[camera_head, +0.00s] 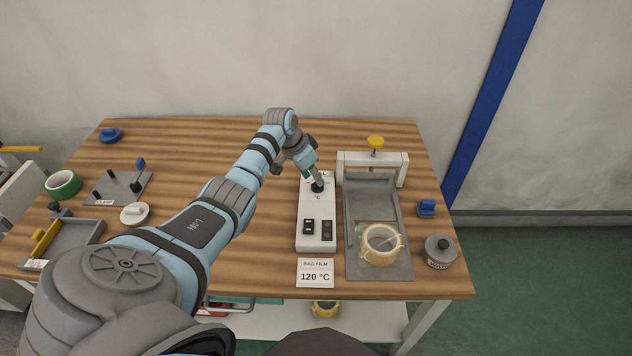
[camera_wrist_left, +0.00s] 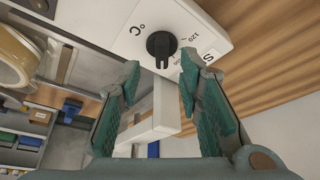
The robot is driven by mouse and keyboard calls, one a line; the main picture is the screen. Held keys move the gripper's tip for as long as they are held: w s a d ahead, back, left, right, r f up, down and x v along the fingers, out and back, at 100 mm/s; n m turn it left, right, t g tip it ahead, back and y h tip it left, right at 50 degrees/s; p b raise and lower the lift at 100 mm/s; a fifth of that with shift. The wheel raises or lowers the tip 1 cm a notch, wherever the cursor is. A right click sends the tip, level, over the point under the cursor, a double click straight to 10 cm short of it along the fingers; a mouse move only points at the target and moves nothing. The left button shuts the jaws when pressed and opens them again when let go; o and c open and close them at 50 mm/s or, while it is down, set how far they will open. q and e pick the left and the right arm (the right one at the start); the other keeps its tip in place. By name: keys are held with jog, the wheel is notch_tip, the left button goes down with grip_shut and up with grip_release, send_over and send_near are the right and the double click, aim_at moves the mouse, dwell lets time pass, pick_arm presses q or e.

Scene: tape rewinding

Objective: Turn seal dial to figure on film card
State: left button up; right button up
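The seal dial (camera_head: 317,187) is a black knob at the far end of a white control box (camera_head: 312,208). In the left wrist view the dial (camera_wrist_left: 161,45) shows in front of the fingertips, with a °C mark and a scale where 120 can be read; its exact setting is hard to tell. The film card (camera_head: 315,273) lies in front of the box and reads 120 °C. My left gripper (camera_head: 311,174) is over the dial; in the left wrist view its fingers (camera_wrist_left: 160,70) are apart and empty, either side of the dial's near edge. My right gripper is not in view.
Right of the box stands a grey tray (camera_head: 372,205) with a white press frame (camera_head: 398,170) and a tape roll (camera_head: 381,243). A green tape roll (camera_head: 62,184) is at left.

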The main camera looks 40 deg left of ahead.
aim_at(317, 185)
pick_arm(q)
jog(key=b+x, duration=0.1)
jog(key=x, duration=0.3)
jog(key=shift+w+a+r, duration=0.1)
jog(key=shift+s+r, duration=0.2)
jog(key=shift+s, duration=0.05)
jog(key=shift+c, duration=0.3)
grip_shut()
